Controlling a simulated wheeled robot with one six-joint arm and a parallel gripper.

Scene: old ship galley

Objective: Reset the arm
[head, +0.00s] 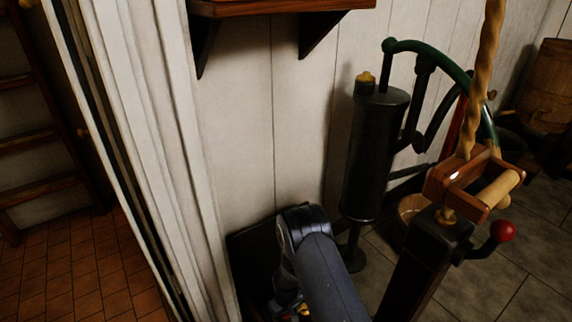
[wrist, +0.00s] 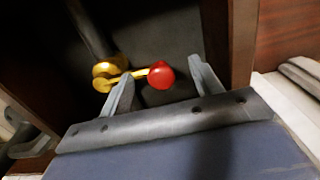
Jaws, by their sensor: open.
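My arm (head: 325,275) reaches up from the bottom of the head view and bends downward beside the white wall. The gripper end is mostly hidden there. In the wrist view my gripper (wrist: 162,78) has its two grey fingers spread apart, with nothing held. A red ball knob (wrist: 160,75) on a yellow lever (wrist: 125,78) shows between and beyond the fingers, against a dark panel. I cannot tell how far the knob is from the fingers. Small yellow and red bits (head: 302,309) show beside my arm at the bottom of the head view.
A black cylinder pump (head: 374,155) with a green curved handle (head: 440,58) stands right of my arm. Nearby is a dark post (head: 425,265) with a wooden roller block, a rope (head: 484,75) and a red-knobbed lever (head: 502,231). A wooden shelf (head: 285,8) juts out above.

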